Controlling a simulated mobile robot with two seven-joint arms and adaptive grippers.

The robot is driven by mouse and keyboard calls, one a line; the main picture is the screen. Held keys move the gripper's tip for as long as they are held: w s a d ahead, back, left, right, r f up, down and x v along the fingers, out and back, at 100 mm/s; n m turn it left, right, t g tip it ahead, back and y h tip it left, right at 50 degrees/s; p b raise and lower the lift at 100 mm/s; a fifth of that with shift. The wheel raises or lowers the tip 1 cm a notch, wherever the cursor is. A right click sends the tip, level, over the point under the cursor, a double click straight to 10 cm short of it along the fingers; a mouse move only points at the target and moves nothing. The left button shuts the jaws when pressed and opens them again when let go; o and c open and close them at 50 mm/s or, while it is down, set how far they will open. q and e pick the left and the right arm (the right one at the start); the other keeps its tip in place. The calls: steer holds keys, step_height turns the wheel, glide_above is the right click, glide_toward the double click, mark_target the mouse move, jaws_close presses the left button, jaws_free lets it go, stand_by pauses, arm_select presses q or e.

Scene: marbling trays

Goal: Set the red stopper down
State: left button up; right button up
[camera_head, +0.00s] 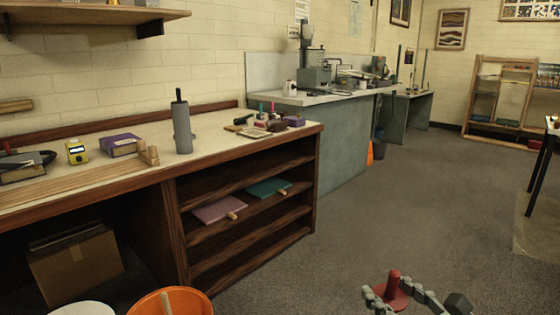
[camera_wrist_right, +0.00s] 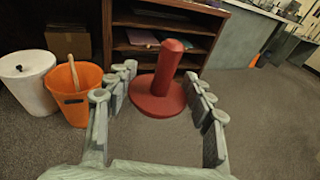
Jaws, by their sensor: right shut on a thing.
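The red stopper (camera_head: 394,282) has an upright knob on a wide round base and shows at the bottom right of the head view. It also shows in the right wrist view (camera_wrist_right: 158,92), between the finger pads. My right gripper (camera_head: 400,294) is shut on the stopper's base, and it also fills the lower wrist view (camera_wrist_right: 162,100). The stopper is held in the air, well away from the workbench. The left gripper is in neither view.
A wooden workbench (camera_head: 215,150) on the left carries a grey cylinder (camera_head: 182,128), a yellow device (camera_head: 76,152) and a purple box (camera_head: 121,145). An orange bucket (camera_wrist_right: 72,92) and a white bin (camera_wrist_right: 28,85) stand on the floor. The carpet (camera_head: 400,200) at the middle right is clear.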

steer(key=shift+o, duration=0.2)
steer(key=d+f, duration=0.1)
steer(key=s+d+f+m+h, duration=0.1)
steer(key=d, duration=0.1)
steer(key=d+f+h, duration=0.1)
steer(key=shift+s+d+f+m+t, duration=0.2)
steer(key=shift+s+m+t, duration=0.2)
steer(key=shift+a+m+t+h, duration=0.3)
steer(key=shift+a+m+h, duration=0.6)
steer(key=shift+a+h, duration=0.5)
steer(key=shift+w+a+r+m+h, duration=0.15)
steer(key=shift+a+m+h, duration=0.35)
steer(key=shift+a+h, duration=0.6)
steer(key=shift+c, duration=0.2)
steer(key=shift+a, duration=0.2)
